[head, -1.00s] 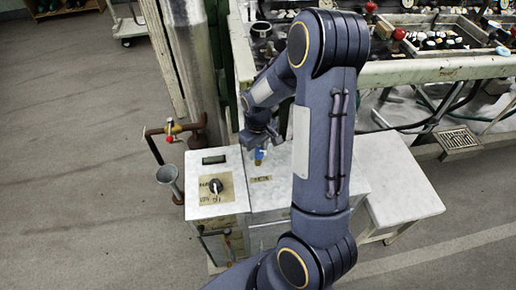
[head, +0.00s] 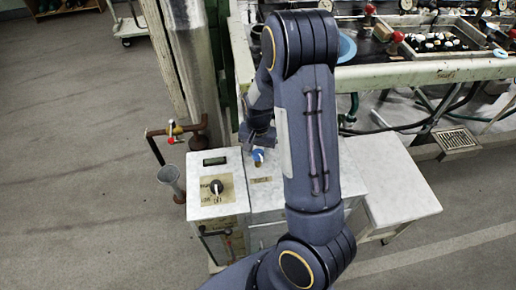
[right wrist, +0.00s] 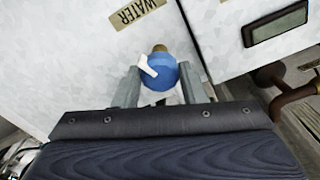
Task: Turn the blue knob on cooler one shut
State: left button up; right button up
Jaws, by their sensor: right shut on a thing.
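The blue knob (head: 258,156) is on the top of a white, marble-patterned box, just behind a small label. In the right wrist view the knob (right wrist: 160,76) is round and blue, with a white pointer toward the upper left and a brass stem behind it. My right gripper (head: 259,143) reaches down to it from above. In the right wrist view, the fingers of the right gripper (right wrist: 158,86) stand one on each side of the knob, shut on it. The label (right wrist: 136,12) there reads WATER. My left gripper is not in view.
A neighbouring box on the left has a black dial (head: 216,187) and a small display (head: 215,161). A pipe with a red-handled valve (head: 173,128) and a grey funnel (head: 170,178) stand left of it. A white low table (head: 395,185) is at right, basins behind.

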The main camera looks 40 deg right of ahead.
aim_at(258, 153)
jog(key=shift+m+p, duration=0.8)
jog(key=shift+m, duration=1.3)
jog(key=o, duration=1)
notch_tip(258, 153, up, 8)
jog(key=shift+f+p, duration=0.1)
jog(key=shift+p, duration=0.6)
